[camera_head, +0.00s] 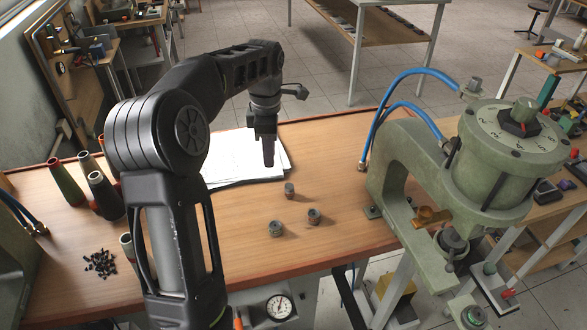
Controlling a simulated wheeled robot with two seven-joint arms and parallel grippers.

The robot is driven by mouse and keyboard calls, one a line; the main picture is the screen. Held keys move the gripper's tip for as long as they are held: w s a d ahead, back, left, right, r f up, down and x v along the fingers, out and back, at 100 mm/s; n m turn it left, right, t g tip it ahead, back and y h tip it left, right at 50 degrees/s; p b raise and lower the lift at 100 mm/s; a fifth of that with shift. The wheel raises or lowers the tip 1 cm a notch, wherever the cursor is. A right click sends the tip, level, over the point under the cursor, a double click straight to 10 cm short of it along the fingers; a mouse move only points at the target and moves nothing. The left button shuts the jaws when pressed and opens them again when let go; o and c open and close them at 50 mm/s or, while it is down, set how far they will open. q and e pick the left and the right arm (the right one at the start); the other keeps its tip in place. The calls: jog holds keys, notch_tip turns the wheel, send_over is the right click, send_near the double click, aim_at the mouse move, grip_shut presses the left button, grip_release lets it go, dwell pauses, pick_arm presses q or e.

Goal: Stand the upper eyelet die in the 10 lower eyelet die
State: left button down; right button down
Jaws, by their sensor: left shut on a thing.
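My left gripper (268,160) hangs over the white papers, pointing down, behind the small dies. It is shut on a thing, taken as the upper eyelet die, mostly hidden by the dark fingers. Three small grey metal dies stand apart on the wooden bench: one at the back (289,190), one at the right (314,216) and one at the front left (276,229). Their size marks are too small to read, so I cannot tell which is the 10 lower eyelet die. My right gripper is not in view.
A green pneumatic press (410,165) with blue hoses stands at the right. White papers (235,160) lie at the back of the bench (350,150). Several dark cones (104,192) and a pile of small black parts (100,263) are at the left. Bench around the dies is clear.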

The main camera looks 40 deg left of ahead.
pick_arm(q)
jog(key=shift+s+r, duration=0.2)
jog(key=shift+s, duration=0.15)
jog(key=shift+w+f, duration=0.1)
jog(key=shift+f, duration=0.3)
notch_tip(320, 180, down, 6)
jog(key=shift+r+p, duration=0.2)
jog(key=shift+p, duration=0.35)
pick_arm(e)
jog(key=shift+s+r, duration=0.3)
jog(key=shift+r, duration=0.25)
pick_arm(q)
notch_tip(320, 180, down, 3)
jog(key=shift+r+p, duration=0.1)
jog(key=shift+p, duration=0.35)
jog(key=shift+f, duration=0.4)
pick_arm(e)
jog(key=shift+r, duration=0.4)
